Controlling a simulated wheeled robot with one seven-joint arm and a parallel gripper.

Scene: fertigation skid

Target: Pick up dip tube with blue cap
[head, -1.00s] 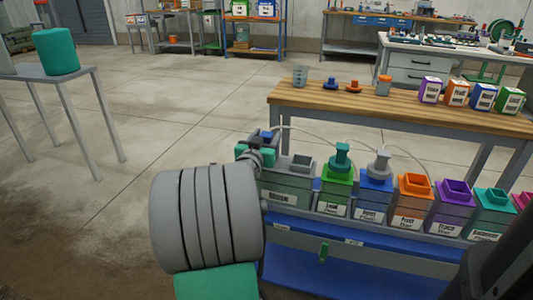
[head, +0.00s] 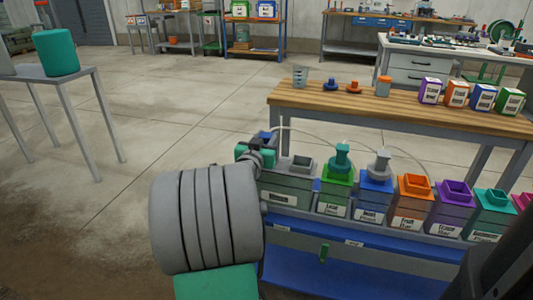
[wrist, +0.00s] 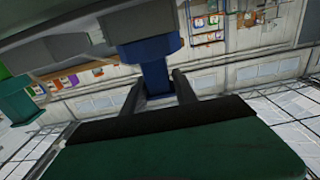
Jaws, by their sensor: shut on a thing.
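The blue cap (head: 265,137) of the dip tube shows at my gripper (head: 257,153), above the left end of the row of tanks. A thin pale tube (head: 281,131) stands beside it on the right, and a thin line arcs away to the right. In the wrist view the blue cap (wrist: 153,65) sits between the two dark fingers of my gripper (wrist: 157,88), which is shut on it. The dip tube's lower end cannot be made out. My wrist partly hides the cap in the head view.
The leftmost tank (head: 286,188) has a grey neck (head: 301,163). Green (head: 337,188), blue, orange and purple-topped tanks stand close to its right. A wooden bench (head: 400,107) with cups, caps and labelled boxes is behind.

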